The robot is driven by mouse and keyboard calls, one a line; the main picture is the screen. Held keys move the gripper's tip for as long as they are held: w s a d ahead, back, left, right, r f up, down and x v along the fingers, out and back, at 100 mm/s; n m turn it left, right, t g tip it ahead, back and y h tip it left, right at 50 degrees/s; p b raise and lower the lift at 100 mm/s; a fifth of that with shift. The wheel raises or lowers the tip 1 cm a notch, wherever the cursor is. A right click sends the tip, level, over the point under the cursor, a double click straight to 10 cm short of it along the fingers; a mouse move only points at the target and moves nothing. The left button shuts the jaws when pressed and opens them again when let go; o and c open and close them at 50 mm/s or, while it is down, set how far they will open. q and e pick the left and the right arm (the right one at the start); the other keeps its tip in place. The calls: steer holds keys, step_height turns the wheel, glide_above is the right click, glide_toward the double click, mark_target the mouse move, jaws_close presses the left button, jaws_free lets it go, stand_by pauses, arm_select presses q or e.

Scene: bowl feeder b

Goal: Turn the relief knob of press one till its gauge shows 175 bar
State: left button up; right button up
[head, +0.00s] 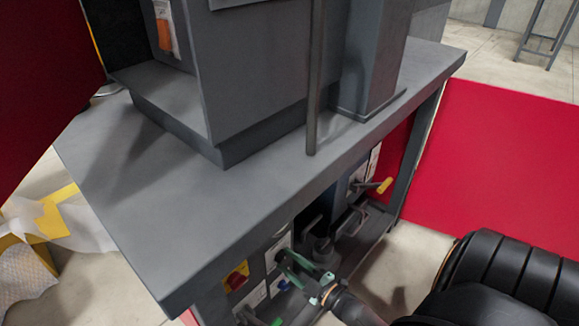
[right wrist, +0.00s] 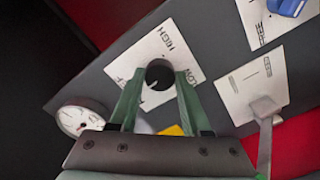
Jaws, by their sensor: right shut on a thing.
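The relief knob (right wrist: 159,73) is a small black round knob on a white plate marked HIGH and LOW, with a partly hidden name. My right gripper (right wrist: 158,82) has its green fingers on both sides of the knob and is shut on it. In the head view my right gripper (head: 307,278) reaches the panel under the bench top, and its fingers hide most of the knob. The gauge (right wrist: 82,118) is a white round dial at the left of the right wrist view; its reading is too small and tilted to tell. My left gripper is not in view.
The grey bench top (head: 160,210) overhangs the panel. A red and yellow switch (head: 236,277) sits left of my gripper, a yellow-ended lever (head: 385,186) farther right. A blue knob (right wrist: 288,6) and a metal lever (right wrist: 265,120) are near the knob in the wrist view.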

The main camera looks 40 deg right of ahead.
jaws_close()
steer(key=shift+m, duration=0.3)
steer(key=m+p, duration=0.1)
steer(key=m, duration=0.1)
steer(key=shift+m, duration=0.3)
steer(key=m+p, duration=0.1)
steer(key=m, duration=1.3)
steer(key=shift+m, duration=0.3)
steer(key=shift+a, duration=0.1)
